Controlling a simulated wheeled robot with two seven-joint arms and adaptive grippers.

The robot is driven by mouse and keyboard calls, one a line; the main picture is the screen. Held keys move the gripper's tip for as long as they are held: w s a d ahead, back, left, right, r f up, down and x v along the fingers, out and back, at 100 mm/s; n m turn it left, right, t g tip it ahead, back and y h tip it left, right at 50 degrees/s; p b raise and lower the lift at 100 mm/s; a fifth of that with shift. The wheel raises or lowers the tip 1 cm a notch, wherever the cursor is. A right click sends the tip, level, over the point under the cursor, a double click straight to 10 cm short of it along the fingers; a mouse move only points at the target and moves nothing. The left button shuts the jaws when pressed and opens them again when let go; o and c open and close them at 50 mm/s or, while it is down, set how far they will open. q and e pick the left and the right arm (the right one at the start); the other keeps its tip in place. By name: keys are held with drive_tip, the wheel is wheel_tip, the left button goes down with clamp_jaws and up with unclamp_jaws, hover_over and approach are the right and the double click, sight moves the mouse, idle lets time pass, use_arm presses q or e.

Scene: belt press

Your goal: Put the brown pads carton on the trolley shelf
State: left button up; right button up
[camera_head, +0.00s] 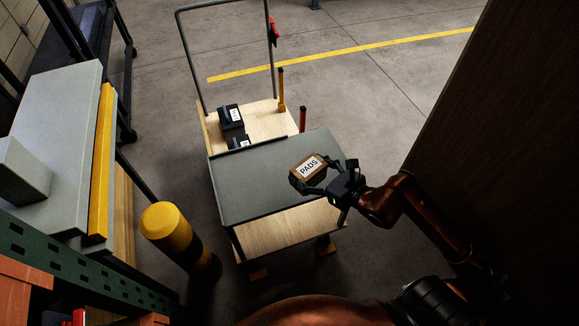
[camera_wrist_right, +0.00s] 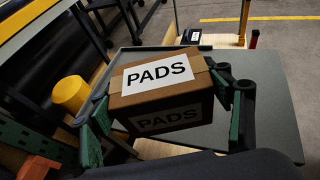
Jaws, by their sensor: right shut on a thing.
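The brown pads carton (camera_head: 299,178) has a white PADS label on its top and another on its side in the right wrist view (camera_wrist_right: 198,75). My right gripper (camera_head: 318,180) is shut on the carton, with its green fingers on either side of it in the right wrist view (camera_wrist_right: 165,112). The carton is over the grey shelf (camera_head: 243,190) of the trolley, near the shelf's right part. I cannot tell whether its underside touches the shelf. My left gripper is not in view.
Black labelled boxes (camera_head: 231,121) stand on the trolley's wooden deck (camera_head: 262,118) behind the shelf. A yellow and black post (camera_head: 170,228) stands left of the trolley. A dark brown panel (camera_head: 490,110) is at the right. The shelf's left part is clear.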

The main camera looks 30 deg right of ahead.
drive_tip(key=w+d+f+b, duration=0.1)
drive_tip(key=w+f, duration=0.1)
drive_tip(key=w, duration=0.1)
drive_tip(key=w+d+f+b, duration=0.1)
drive_tip(key=w+f, duration=0.2)
drive_tip(key=w+d+f+b, duration=0.1)
drive_tip(key=w+f+b, duration=0.1)
drive_tip(key=w+f, duration=0.1)
drive_tip(key=shift+w+d, duration=0.3)
drive_tip(key=shift+w, duration=0.2)
drive_tip(key=shift+w+d+f+b, duration=0.15)
drive_tip(key=shift+w+f+b, duration=0.15)
drive_tip(key=shift+w+f, duration=0.15)
wheel_tip(320, 180, down, 3)
drive_tip(key=shift+f+b, duration=0.1)
drive_tip(key=shift+b, duration=0.65)
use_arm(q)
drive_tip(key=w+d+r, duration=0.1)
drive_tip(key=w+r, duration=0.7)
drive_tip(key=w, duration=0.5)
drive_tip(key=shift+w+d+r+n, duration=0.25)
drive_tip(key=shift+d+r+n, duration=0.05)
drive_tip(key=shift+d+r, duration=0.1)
use_arm(e)
drive_tip(key=o, duration=1.3)
